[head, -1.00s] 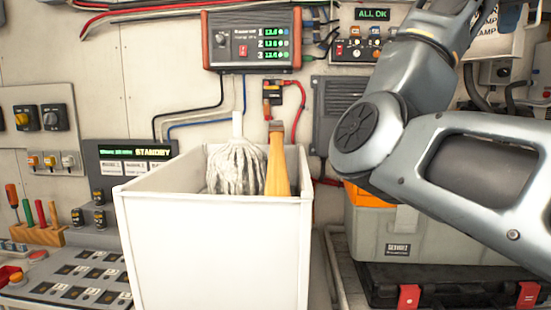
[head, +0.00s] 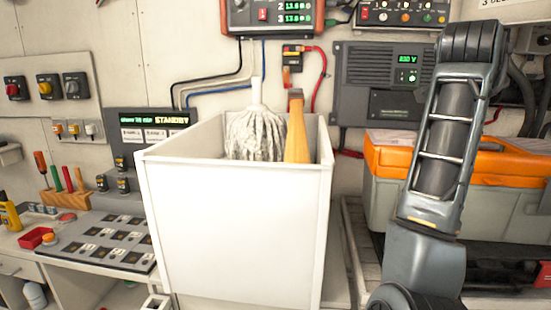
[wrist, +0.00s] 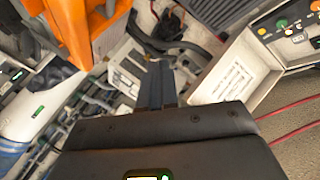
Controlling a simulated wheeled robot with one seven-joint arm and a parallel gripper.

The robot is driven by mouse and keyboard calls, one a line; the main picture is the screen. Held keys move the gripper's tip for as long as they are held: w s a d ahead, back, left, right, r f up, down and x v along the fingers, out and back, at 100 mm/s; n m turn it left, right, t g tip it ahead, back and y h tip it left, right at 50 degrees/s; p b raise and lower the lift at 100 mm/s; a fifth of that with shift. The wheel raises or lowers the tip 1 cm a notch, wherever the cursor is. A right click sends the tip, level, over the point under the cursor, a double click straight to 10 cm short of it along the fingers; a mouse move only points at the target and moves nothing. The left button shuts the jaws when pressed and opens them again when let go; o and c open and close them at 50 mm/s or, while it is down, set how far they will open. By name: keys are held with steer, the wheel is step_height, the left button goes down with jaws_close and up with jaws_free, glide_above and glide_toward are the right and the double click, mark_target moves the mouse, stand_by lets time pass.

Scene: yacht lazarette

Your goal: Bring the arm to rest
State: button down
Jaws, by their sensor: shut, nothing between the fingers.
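My arm (head: 440,150) stands folded upright at the right of the head view, in front of the orange-lidded toolbox. My gripper is out of the head view. In the wrist view my gripper (wrist: 157,85) shows as two dark fingers pressed together, shut with nothing between them. The fingers point towards a cluttered area with pale boxes and dark hoses, and I see no contact with anything.
A white bin (head: 235,225) holding a mop head (head: 256,135) and a wooden-handled tool (head: 297,135) stands left of my arm. The orange-lidded toolbox (head: 390,155) is behind the arm. A control panel (head: 100,240) and a screwdriver rack (head: 62,197) are at the left.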

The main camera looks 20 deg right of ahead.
steer(key=s+a+f+n+t+y, duration=0.25)
steer(key=a+f+n, duration=0.3)
steer(key=f, duration=0.55)
steer(key=s+a+f+n+t+y, duration=0.25)
steer(key=a+f+n, duration=0.3)
steer(key=f, duration=0.55)
steer(key=s+a+f+n+t+y, duration=0.1)
steer(key=s+a+f+n+t, duration=0.3)
steer(key=a+f, duration=0.5)
steer(key=s+a+f+n+y, duration=0.2)
steer(key=s+a+f, duration=0.15)
steer(key=s, duration=0.45)
steer(key=s+a+f+n+y, duration=0.2)
steer(key=s+a+f+y, duration=0.15)
steer(key=s, duration=0.45)
steer(key=s+a+f+n+y, duration=0.2)
steer(key=s+a+f, duration=0.15)
steer(key=s, duration=0.45)
steer(key=s+a+r+g, duration=0.1)
steer(key=s+a+r, duration=0.2)
steer(key=s, duration=0.6)
steer(key=shift+a+r, duration=0.35)
steer(key=shift+r, duration=0.2)
